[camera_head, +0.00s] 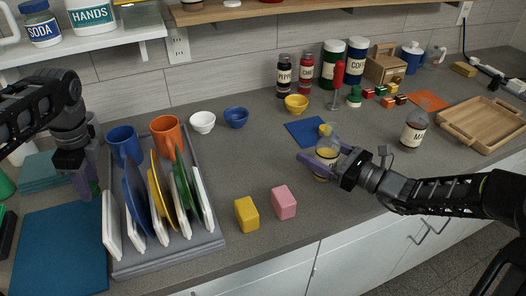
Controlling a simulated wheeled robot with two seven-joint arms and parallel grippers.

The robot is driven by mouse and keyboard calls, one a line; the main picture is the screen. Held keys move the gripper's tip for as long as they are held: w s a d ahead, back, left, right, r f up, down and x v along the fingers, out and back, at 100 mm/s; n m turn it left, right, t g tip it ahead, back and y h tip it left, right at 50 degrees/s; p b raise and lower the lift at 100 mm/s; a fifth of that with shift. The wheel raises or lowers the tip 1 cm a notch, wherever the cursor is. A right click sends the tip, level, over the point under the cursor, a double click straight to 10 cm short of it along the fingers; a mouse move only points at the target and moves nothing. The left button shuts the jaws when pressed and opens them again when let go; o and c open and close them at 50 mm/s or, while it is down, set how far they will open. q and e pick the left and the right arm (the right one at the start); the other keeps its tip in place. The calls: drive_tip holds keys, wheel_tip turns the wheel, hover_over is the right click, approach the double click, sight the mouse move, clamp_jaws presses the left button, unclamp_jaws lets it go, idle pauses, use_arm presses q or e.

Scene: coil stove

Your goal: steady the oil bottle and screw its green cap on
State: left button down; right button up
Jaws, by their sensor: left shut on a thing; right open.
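The oil bottle (327,158), clear with yellow contents and a yellow top end, stands on the counter at the centre right. My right gripper (322,165) is at the bottle, its jaws open, with one purple finger reaching along its left side. Whether the fingers touch the bottle cannot be told. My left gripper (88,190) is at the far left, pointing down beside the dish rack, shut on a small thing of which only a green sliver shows. I cannot tell for sure that this is the green cap.
A grey dish rack (170,262) holds plates and boards, with mugs behind. A labelled jar (413,130) and wooden tray (482,123) are right.

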idle(0.4)
drive_tip(key=c, duration=1.7)
